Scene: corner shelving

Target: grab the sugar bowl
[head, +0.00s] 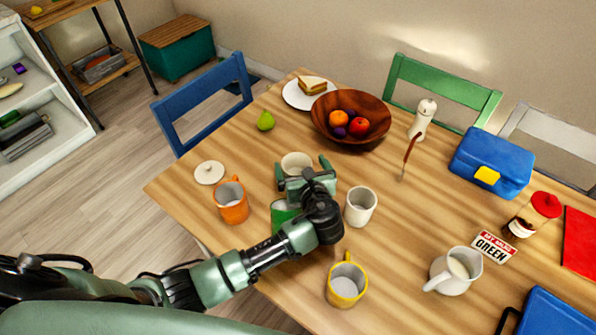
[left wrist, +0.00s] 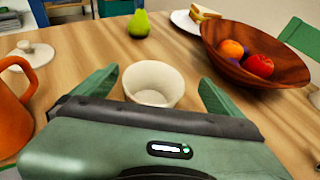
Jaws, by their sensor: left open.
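The sugar bowl, a small lidless off-white bowl (head: 296,162), stands upright on the wooden table (head: 400,235). A round white lid with a knob (head: 209,172) lies apart from it to the left. My left gripper (head: 302,169) is open and low over the table, pointing at the bowl. In the left wrist view the bowl (left wrist: 153,83) sits between and just beyond the two green fingers of the gripper (left wrist: 156,88), with gaps on both sides. Its lower near part is hidden by the gripper body. My right gripper is not in view.
An orange mug (head: 231,201) stands left of my gripper, a green mug (head: 283,214) is partly hidden under it, and a white cup (head: 361,206) is right. A yellow-rimmed mug (head: 346,282) is nearer. A pear (head: 265,121) and fruit bowl (head: 350,137) stand behind.

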